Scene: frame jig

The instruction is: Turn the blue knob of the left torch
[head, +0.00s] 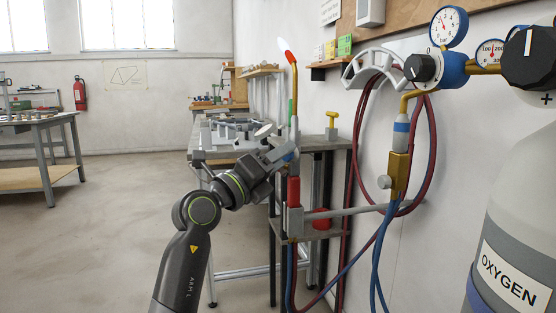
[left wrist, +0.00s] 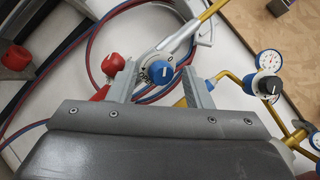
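The left torch (head: 293,192) stands upright in a holder, with a red grip, a brass neck and a flame at its bent tip (head: 286,50). In the left wrist view its blue knob (left wrist: 160,72) sits on a pale round dial with a light pointer mark. A red knob (left wrist: 112,64) lies just outside the left-hand finger. My left gripper (left wrist: 161,88) is open, with the blue knob between its fingers and visible gaps on both sides. In the head view my left gripper (head: 279,155) is beside the torch and partly hides the knob. My right gripper is not in view.
A grey bar holder (head: 350,211) runs from the torch toward the wall. Red and blue hoses (head: 372,250) hang nearby. A second torch (head: 399,170), gauges (head: 449,26) and an oxygen cylinder (head: 520,215) are at right. A grey stand (head: 325,142) is behind.

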